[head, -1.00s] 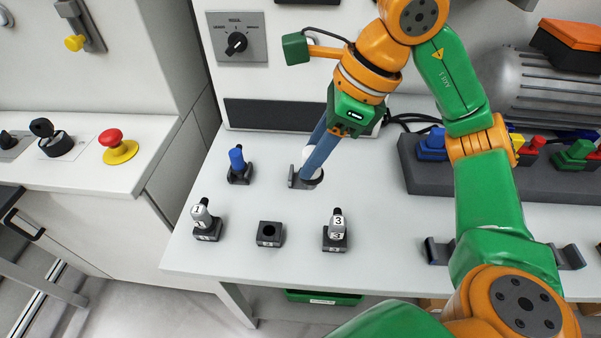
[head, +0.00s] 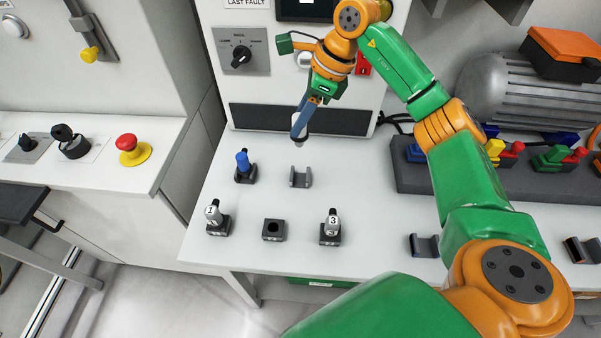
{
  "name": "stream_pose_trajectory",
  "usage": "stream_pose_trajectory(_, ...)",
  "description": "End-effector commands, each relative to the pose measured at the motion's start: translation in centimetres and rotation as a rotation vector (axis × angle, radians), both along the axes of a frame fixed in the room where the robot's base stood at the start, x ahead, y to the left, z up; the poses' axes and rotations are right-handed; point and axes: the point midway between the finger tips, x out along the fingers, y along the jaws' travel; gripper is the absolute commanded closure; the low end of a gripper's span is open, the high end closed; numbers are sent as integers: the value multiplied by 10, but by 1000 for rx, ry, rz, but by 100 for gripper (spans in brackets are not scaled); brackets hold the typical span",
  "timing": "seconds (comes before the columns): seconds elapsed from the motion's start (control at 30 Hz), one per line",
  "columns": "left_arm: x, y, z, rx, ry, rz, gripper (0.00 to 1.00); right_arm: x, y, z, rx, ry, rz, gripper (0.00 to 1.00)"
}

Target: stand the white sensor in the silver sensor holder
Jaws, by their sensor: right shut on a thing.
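My right gripper (head: 299,128) is shut on a pale, mostly hidden piece, apparently the white sensor (head: 302,141). Only a small part of it, with a dark lower end, shows around the blue fingers. The gripper holds it near the back of the white table, in front of the dark strip. A small grey U-shaped bracket (head: 300,179) stands on the table just nearer than the gripper, and it looks empty. I cannot tell if this is the silver sensor holder; no other holder is clearly silver. My left gripper is not in view.
A blue-topped piece (head: 243,165) stands left of the bracket. In front are numbered pieces 1 (head: 214,218) and 3 (head: 331,228) in dark blocks, with an empty block (head: 273,230) between. A dark rack (head: 407,179) with coloured parts lies right, beside more brackets (head: 424,246).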

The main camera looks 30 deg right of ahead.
Motion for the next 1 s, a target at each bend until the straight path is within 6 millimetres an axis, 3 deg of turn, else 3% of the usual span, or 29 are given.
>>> stream_pose_trajectory(0.17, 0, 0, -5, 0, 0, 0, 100, 0, 0, -5, 1, -1, 0, 100)
stream_pose_trajectory(0.83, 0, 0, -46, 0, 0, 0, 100, -1, 0, -62, 1, 0, 0, 100)
stream_pose_trajectory(1.0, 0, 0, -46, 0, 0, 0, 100, -1, 0, -63, 2, -1, 0, 100)
